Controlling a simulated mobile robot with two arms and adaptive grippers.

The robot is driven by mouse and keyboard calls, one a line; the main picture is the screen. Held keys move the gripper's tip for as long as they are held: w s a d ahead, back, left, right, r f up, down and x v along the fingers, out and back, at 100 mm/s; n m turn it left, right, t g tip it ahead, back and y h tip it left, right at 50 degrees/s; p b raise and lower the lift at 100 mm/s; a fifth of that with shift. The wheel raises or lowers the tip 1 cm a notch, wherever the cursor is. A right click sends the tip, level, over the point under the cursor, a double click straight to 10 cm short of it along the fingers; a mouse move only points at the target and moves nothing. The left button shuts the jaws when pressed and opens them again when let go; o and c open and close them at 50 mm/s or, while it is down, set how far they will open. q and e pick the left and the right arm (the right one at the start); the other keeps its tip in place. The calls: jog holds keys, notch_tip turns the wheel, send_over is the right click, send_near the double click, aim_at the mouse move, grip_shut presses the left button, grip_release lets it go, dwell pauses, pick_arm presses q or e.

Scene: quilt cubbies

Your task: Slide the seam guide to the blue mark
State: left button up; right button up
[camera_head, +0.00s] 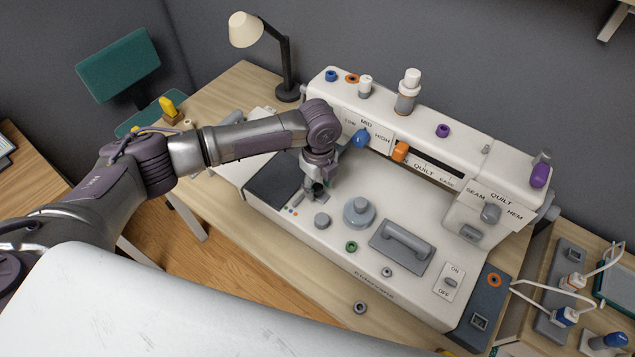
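A white sewing machine (300,236) stands on the wooden table. My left gripper (317,192) points down at the left part of its bed, next to the dark plate (272,182). A small grey piece (322,198), possibly the seam guide, shows partly under the fingertips. The fingers hide much of it, and I cannot tell whether they grip it. My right gripper is out of view.
The machine's upper arm with a blue knob (361,138) is behind. A lamp (285,70) stands at the back left.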

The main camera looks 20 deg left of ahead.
aim_at(318, 188)
pick_arm(q)
notch_tip(318, 188, up, 12)
dwell(0.7)
dwell(0.4)
